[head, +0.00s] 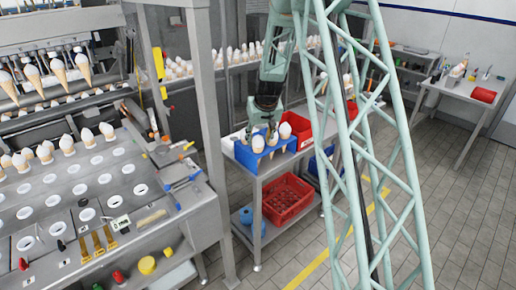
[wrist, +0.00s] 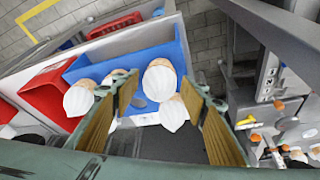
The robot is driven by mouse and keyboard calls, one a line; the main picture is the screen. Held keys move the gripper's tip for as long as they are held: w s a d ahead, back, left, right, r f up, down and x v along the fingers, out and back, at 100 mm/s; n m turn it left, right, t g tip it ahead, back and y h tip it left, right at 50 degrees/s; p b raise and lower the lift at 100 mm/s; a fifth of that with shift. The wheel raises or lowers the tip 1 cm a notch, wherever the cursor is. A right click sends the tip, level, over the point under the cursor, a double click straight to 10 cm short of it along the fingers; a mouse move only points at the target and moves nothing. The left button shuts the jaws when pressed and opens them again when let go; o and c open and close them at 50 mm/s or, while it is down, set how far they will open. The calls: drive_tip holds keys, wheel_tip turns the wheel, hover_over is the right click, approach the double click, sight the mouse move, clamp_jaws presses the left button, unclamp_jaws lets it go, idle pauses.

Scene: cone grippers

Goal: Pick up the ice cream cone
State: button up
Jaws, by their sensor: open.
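Several ice cream cones with white tops stand in a blue crate (head: 247,160) on a side table in the head view. One cone (head: 258,146) is at the front of the crate, and another cone (head: 285,131) is at its right. My gripper (head: 263,128) points down over the crate, close to the cones. In the wrist view my gripper (wrist: 159,88) is open, and a cone (wrist: 159,77) shows between its fingers. A second cone top (wrist: 172,114) lies just below it, and another cone (wrist: 79,98) is left of the left finger. I cannot tell whether either finger touches a cone.
A red crate (head: 301,130) stands just right of the blue one. A red basket (head: 287,203) is on the shelf below. A steel post (head: 210,120) and the cone-filling machine (head: 90,190) are to the left. My green lattice column blocks part of the right side.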

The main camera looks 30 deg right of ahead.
drive_tip(key=shift+x, duration=1.9)
drive_tip(key=shift+w, duration=0.15)
drive_tip(key=shift+c, duration=0.7)
drive_tip(key=shift+c, duration=1.4)
drive_tip(key=shift+r, duration=0.1)
drive_tip(key=shift+r, duration=5)
